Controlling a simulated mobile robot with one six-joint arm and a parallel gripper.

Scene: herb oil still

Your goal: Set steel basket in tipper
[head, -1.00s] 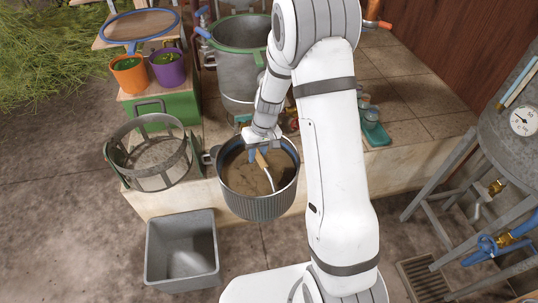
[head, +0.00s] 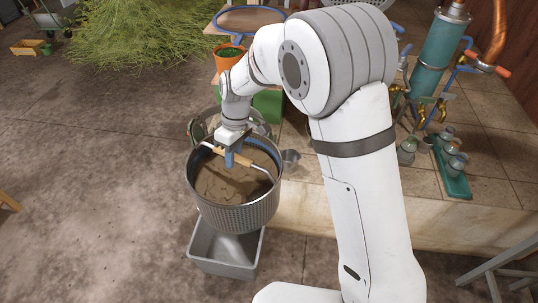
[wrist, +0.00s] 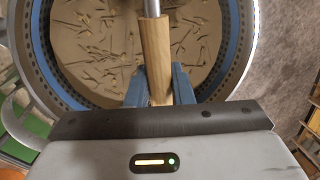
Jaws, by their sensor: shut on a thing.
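The steel basket (head: 237,216) is a round grey perforated pail with a blue inner band and brown, twig-strewn contents. It hangs upright from its bail with a wooden grip (wrist: 153,45). My gripper (head: 232,158) is shut on that grip, its blue fingers either side of it in the wrist view (wrist: 158,88). A grey ring-shaped frame (head: 196,128), which looks like the tipper, stands behind the basket at the platform's left end. The basket and my arm hide most of it. In the wrist view, grey curved bars show left of the basket.
A grey open bin (head: 222,266) stands on the floor below the basket, partly hidden by it. An orange pot (head: 229,60) stands behind my arm. A teal rack with small jars (head: 452,170) is on the tiled platform at right.

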